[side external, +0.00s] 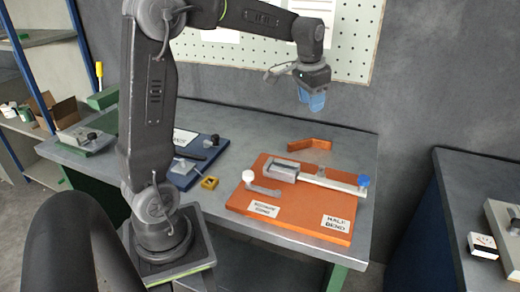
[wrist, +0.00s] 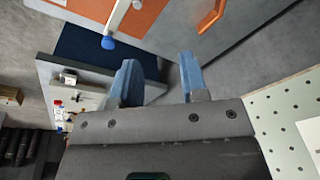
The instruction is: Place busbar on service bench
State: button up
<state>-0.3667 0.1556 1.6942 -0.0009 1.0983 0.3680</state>
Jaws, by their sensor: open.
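An orange bent bar (side external: 309,144), which looks like the busbar, lies at the back of the grey workbench (side external: 270,128), behind an orange plate. It also shows at the top of the wrist view (wrist: 212,15). My gripper (side external: 314,104) hangs above the back of this bench, well above the bar. Its blue fingers stand apart with nothing between them in the wrist view (wrist: 160,78). A second bench (side external: 452,170) with a dark blue side stands at the right; I cannot tell which bench is the service bench.
The orange plate (side external: 240,196) carries a grey clamp bar with a blue knob (side external: 363,181), a white knob and a "HALF BEND" label. A blue plate (side external: 182,179) and yellow block (side external: 209,182) lie left. A pegboard (side external: 350,50) stands behind. A gap separates the benches.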

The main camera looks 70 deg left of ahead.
jog(key=s+d+t, duration=0.1)
jog(key=s+d, duration=0.6)
jog(key=s, duration=0.3)
jog(key=s+d+f+t, duration=0.1)
jog(key=s+d+t, duration=0.1)
jog(key=s+d, duration=0.6)
jog(key=s, duration=0.3)
jog(key=shift+d+t+h, duration=0.3)
jog(key=shift+h, duration=0.1)
jog(key=shift+s, duration=0.1)
